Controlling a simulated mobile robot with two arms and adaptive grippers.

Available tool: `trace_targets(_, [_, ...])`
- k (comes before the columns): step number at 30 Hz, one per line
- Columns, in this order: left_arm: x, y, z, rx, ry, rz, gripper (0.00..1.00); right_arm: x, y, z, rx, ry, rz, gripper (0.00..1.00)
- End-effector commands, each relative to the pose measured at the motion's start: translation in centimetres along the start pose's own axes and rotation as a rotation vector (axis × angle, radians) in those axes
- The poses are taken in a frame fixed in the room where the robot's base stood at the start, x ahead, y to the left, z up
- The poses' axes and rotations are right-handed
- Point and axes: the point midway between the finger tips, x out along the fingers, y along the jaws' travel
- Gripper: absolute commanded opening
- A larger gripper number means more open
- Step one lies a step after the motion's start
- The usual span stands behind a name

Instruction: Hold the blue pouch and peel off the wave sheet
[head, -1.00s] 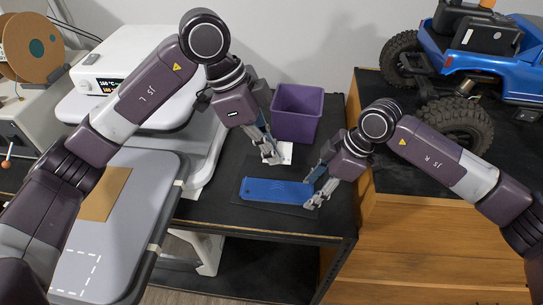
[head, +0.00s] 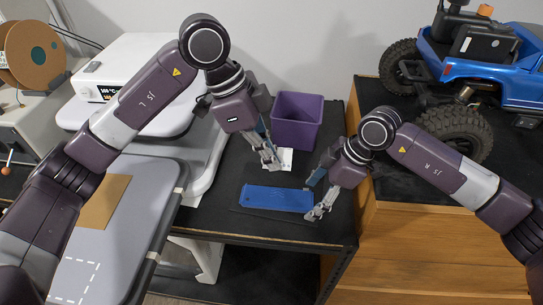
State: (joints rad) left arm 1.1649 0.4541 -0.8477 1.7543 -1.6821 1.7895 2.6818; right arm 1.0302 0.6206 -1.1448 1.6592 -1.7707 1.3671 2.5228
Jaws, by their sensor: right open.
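The blue pouch (head: 275,199) lies flat on a dark mat (head: 240,211) on the black bench, with faint small marks on its face. My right gripper (head: 314,196) is open at the pouch's right end, with one finger near the far corner and the other near the front corner. Whether it touches the pouch I cannot tell. My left gripper (head: 272,162) points down behind the pouch, apart from it, over a small white sheet (head: 286,156). Its fingertips are too small to tell open from shut. I cannot make out a wave pattern on the white sheet.
A purple bin (head: 297,125) stands behind the pouch. A white heat press (head: 130,65) with a grey pad (head: 135,235) is at the left. A wooden cabinet (head: 430,250) carrying a blue crawler truck (head: 490,75) rises at the right. The bench front edge is close.

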Motion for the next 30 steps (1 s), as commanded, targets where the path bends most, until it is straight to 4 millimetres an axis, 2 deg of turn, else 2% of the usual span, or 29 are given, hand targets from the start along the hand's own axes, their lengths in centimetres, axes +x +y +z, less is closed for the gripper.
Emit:
trace_targets(5, [0.0,0.0,0.0,0.000,0.000,0.000,0.00,-1.7,0.2,0.0,0.000,0.000,0.004,0.69])
trace_targets(12, [0.0,0.0,0.0,0.000,0.000,0.000,0.00,-6.8,0.1,0.0,-0.001,0.001,0.005,0.69])
trace_targets(18, [0.0,0.0,0.0,0.000,0.000,0.000,0.00,-10.3,0.1,0.0,0.000,0.001,0.003,0.69])
trace_targets(24, [0.0,0.0,0.0,0.000,0.000,0.000,0.00,-11.9,0.1,0.0,0.000,0.000,0.001,0.69])
trace_targets(30, [0.0,0.0,0.0,0.000,0.000,0.000,0.00,-12.0,0.0,0.0,0.000,0.000,0.000,0.69])
